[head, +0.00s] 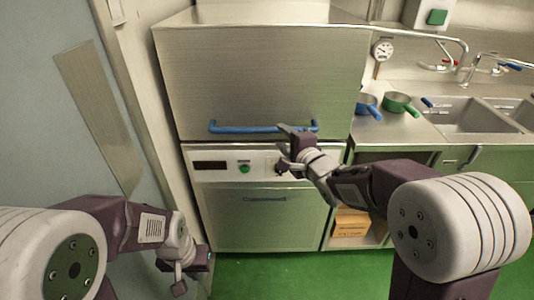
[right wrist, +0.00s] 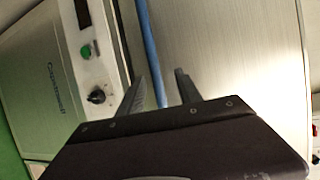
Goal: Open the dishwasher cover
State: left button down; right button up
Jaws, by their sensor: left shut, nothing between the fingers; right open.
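The dishwasher cover (head: 262,80) is a large brushed-metal hood in the head view. It is down, above the control panel (head: 225,165). A blue bar handle (head: 245,129) runs along its lower front edge. My right gripper (head: 284,150) is open at the right part of the handle. In the right wrist view the blue handle (right wrist: 149,40) runs down towards the space between the open fingers (right wrist: 160,88). I cannot tell whether they touch it. My left gripper (head: 180,282) is shut and empty, low at the left, away from the cover.
A wall (head: 70,90) stands close on the left. On the right, a counter holds a blue pan (head: 368,106), a green pan (head: 398,103) and a sink (head: 468,115). A cardboard box (head: 350,228) sits on a low shelf. Green floor (head: 270,275) is clear in front.

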aim_at(272, 132)
jog(key=x, duration=0.6)
jog(key=f+x, duration=0.1)
jog(key=x, duration=0.2)
jog(key=shift+w+a+f+b, duration=0.1)
jog(key=shift+a+b, duration=0.1)
jog(key=shift+b, duration=0.15)
grip_shut()
dwell(1.0)
